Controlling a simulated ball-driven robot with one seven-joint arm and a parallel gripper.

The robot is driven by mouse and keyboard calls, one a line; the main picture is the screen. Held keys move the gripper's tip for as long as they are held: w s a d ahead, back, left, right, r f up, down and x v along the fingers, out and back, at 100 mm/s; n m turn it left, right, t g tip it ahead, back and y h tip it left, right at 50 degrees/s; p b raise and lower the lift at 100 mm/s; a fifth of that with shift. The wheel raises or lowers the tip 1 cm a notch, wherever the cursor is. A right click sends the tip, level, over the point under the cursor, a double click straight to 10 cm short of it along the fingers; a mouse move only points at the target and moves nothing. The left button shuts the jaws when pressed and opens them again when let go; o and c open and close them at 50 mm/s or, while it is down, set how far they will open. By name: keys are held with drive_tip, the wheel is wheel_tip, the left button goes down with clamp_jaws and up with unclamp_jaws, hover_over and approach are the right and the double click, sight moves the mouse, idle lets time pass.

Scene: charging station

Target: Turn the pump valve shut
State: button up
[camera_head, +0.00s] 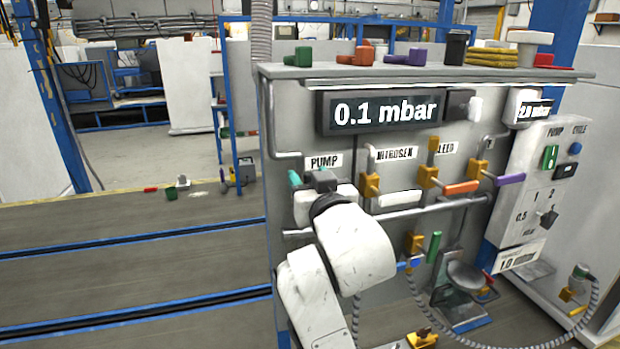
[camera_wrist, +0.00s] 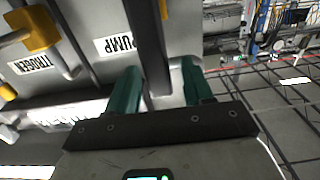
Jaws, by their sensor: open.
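My gripper (camera_head: 308,177) is at the left end of the panel (camera_head: 300,115), just below the PUMP label (camera_head: 324,161). In the wrist view its two teal fingers stand apart, with a gap (camera_wrist: 161,88) between them. A dark upright bar (camera_wrist: 148,40) runs down toward that gap; I cannot tell whether it is part of the valve or lies behind it. The PUMP label (camera_wrist: 119,43) shows upside down beside the fingers. I cannot make out the pump valve's handle; my gripper and wrist cover that spot in the head view.
The NITROGEN valve (camera_head: 370,187) with a white handle is close to my wrist's right. Orange (camera_head: 462,188) and purple (camera_head: 510,179) handles sit farther right. A display (camera_head: 385,111) reads 0.1 mbar. Coloured parts lie on the top shelf (camera_head: 430,71). The floor at left is mostly clear.

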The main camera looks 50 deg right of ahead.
drive_tip(key=shift+c, duration=0.4)
clamp_jaws()
